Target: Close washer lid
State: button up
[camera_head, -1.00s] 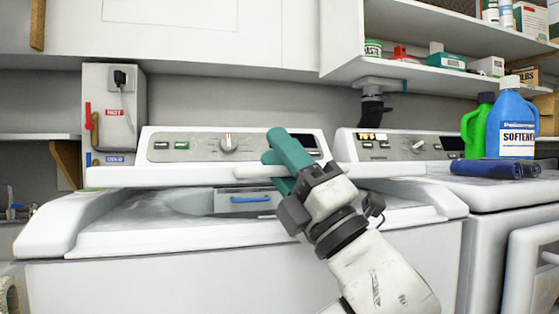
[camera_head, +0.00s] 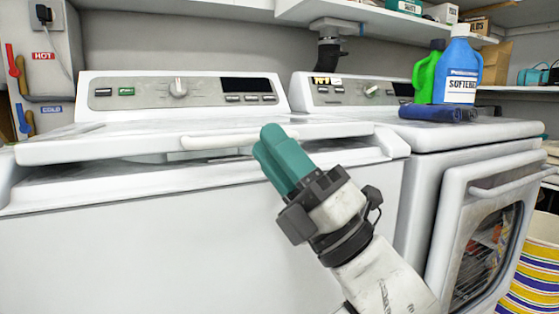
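The washer lid (camera_head: 110,146) is a white panel on the left machine. It is tilted slightly, almost down, with a dark narrow gap under its front edge. A pale bar-like handle (camera_head: 215,139) runs along its front. The washer (camera_head: 180,240) has a grey control panel with a knob behind the lid. My gripper (camera_head: 268,150) has teal fingers that lie side by side and look shut, with nothing visible between them. The fingers overlap the right part of the lid's front edge in the view; I cannot tell whether they touch it.
A front-loading dryer (camera_head: 425,180) stands to the right. A green bottle (camera_head: 427,75), a blue softener bottle (camera_head: 459,75) and a dark blue item (camera_head: 430,112) are on top. A striped basket (camera_head: 532,270) is at lower right. Shelves (camera_head: 355,12) hang above.

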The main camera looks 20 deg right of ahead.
jog(key=shift+s+d+f, duration=0.1)
jog(key=shift+s+f, duration=0.15)
jog(key=shift+f, duration=0.3)
